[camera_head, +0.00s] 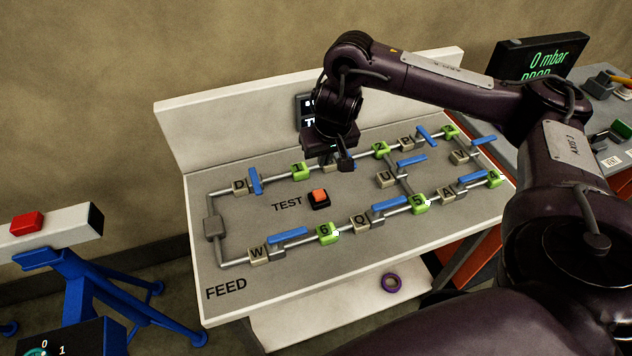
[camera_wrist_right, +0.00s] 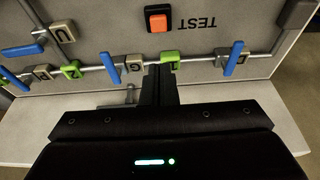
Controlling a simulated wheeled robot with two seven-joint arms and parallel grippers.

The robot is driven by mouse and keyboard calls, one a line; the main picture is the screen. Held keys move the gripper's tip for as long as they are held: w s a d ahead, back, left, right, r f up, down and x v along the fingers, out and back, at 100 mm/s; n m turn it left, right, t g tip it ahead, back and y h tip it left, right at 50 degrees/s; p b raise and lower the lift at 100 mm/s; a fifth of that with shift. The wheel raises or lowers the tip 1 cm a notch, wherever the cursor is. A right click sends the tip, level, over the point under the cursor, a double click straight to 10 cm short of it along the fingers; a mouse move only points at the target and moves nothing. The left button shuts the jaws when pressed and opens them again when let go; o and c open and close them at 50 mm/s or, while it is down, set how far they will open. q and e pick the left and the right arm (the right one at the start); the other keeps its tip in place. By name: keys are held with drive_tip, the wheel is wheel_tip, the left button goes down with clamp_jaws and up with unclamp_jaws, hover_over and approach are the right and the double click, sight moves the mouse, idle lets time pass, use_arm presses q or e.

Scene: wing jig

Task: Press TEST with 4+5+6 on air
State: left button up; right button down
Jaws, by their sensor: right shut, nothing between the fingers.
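The TEST button (camera_head: 319,196) is orange on a black base on the grey panel (camera_head: 300,225); it also shows in the right wrist view (camera_wrist_right: 158,20). Green blocks 4 (camera_head: 493,178), 5 (camera_head: 420,204) and 6 (camera_head: 327,233) sit on the pipes. Blue handles at W (camera_head: 288,235), Q (camera_head: 377,215) and A (camera_head: 468,184) lie roughly along the lower pipe. D's handle (camera_head: 256,181) stands across its pipe. My right gripper (camera_head: 345,164) is shut and empty at the upper pipe, beside green block 1 (camera_wrist_right: 168,57) and G (camera_wrist_right: 134,64). Contact is unclear. My left gripper is out of view.
A screen (camera_head: 541,58) reads 0 mbar; its lower line is cut off. A small display (camera_head: 306,108) is partly hidden behind my right arm. A blue-legged stand (camera_head: 75,275) is at left.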

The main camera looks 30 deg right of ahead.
drive_tip(key=b, duration=0.7)
hover_over(319, 192)
drive_tip(key=s, duration=0.1)
drive_tip(key=f, duration=1.1)
drive_tip(key=shift+a+f, duration=0.2)
drive_tip(key=shift+f, duration=1)
